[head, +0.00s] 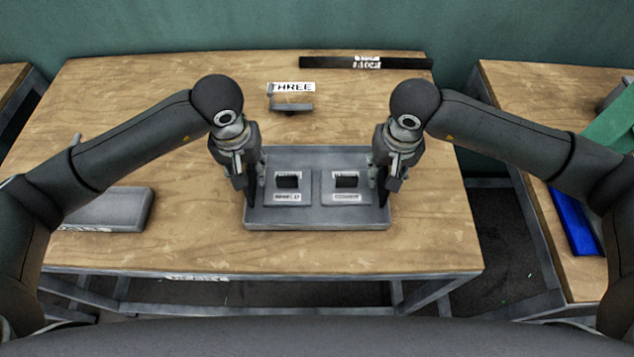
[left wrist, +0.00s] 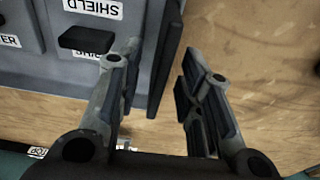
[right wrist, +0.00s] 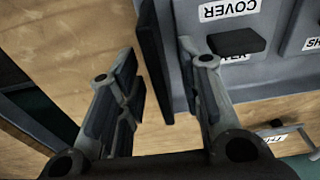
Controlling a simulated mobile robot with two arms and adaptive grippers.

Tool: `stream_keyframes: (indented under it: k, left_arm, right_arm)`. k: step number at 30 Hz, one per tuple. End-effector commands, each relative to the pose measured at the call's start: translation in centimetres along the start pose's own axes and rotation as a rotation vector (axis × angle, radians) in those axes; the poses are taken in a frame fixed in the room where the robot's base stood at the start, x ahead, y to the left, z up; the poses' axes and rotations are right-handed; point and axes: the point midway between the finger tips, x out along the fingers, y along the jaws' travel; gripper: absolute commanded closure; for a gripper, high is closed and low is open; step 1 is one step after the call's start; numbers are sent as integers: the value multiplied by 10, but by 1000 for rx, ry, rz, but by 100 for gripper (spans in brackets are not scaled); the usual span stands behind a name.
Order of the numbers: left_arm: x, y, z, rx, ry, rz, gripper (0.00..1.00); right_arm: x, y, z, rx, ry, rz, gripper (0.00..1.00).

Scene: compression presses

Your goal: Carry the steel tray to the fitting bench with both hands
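The steel tray (head: 317,223) rests on the wooden table in the middle of the head view. It holds two grey blocks with dark knobs; the left wrist view shows a SHIELD label (left wrist: 94,8), the right wrist view a COVER label (right wrist: 229,9). My left gripper (head: 249,192) is at the tray's left end, its fingers apart on either side of a dark upright handle (left wrist: 166,62). My right gripper (head: 384,187) is at the right end, its fingers apart around the other dark handle (right wrist: 155,62). I cannot tell which surface is the fitting bench.
The wooden table (head: 420,245) has a THREE label (head: 291,88) beside a small grey piece (head: 291,106). A black bar (head: 390,63) lies at the back. A grey block (head: 118,208) lies at left. Another bench (head: 515,100) with a blue item (head: 575,222) stands right, across a gap.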

Motion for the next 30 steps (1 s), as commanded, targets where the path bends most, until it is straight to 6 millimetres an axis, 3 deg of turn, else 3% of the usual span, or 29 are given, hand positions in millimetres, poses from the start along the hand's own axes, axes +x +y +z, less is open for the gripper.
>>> stream_keyframes:
  k: [1,8,30]
  left_arm:
    - [0,0,0,0,0,0,72]
    - [0,0,0,0,0,0,100]
    - [-6,0,-2,-1,4,2,100]
  right_arm:
    - [0,0,0,0,0,0,72]
    - [0,0,0,0,0,0,100]
    - [-6,0,-2,0,4,-2,100]
